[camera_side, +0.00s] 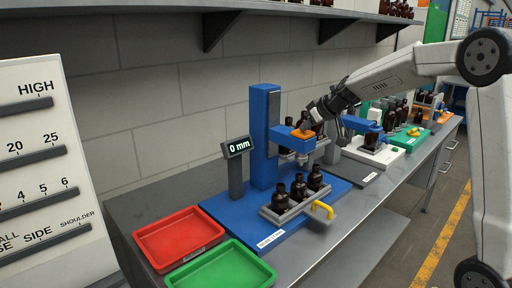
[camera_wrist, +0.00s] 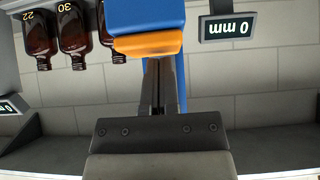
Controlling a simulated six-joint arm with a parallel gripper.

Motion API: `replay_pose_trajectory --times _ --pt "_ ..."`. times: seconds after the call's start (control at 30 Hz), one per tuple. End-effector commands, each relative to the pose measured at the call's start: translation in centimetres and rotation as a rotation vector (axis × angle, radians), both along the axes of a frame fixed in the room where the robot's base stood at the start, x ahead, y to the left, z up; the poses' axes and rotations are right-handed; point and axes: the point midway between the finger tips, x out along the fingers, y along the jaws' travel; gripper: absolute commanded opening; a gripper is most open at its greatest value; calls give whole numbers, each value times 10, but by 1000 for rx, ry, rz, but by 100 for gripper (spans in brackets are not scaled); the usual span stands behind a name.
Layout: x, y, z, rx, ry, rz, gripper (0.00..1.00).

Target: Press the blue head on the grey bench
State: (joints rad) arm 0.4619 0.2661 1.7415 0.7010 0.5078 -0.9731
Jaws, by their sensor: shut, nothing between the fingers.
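The blue head (camera_side: 286,139) juts from a blue column (camera_side: 264,120) on a blue base on the grey bench (camera_side: 140,206). An orange pad (camera_side: 303,134) is on its front end. My gripper (camera_side: 310,119) is shut and empty, pointing down-left just above the orange pad; I cannot tell if they touch. In the wrist view the blue head (camera_wrist: 145,16) and orange pad (camera_wrist: 148,43) show upside down beyond my gripper (camera_wrist: 161,66). A display (camera_side: 238,146) beside the column reads 0 mm.
Several amber bottles (camera_side: 298,188) stand in a grey holder with a yellow handle (camera_side: 322,210) below the head. A red tray (camera_side: 180,238) and a green tray (camera_side: 222,268) lie front left. Further stations with bottles line the bench to the right. A shelf (camera_side: 270,8) runs overhead.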

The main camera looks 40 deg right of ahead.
Motion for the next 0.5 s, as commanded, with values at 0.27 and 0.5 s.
replay_pose_trajectory --times 0.27,0.5 --pt "0 0 -5 1 1 1 0" --pt "0 0 -37 5 6 2 0"
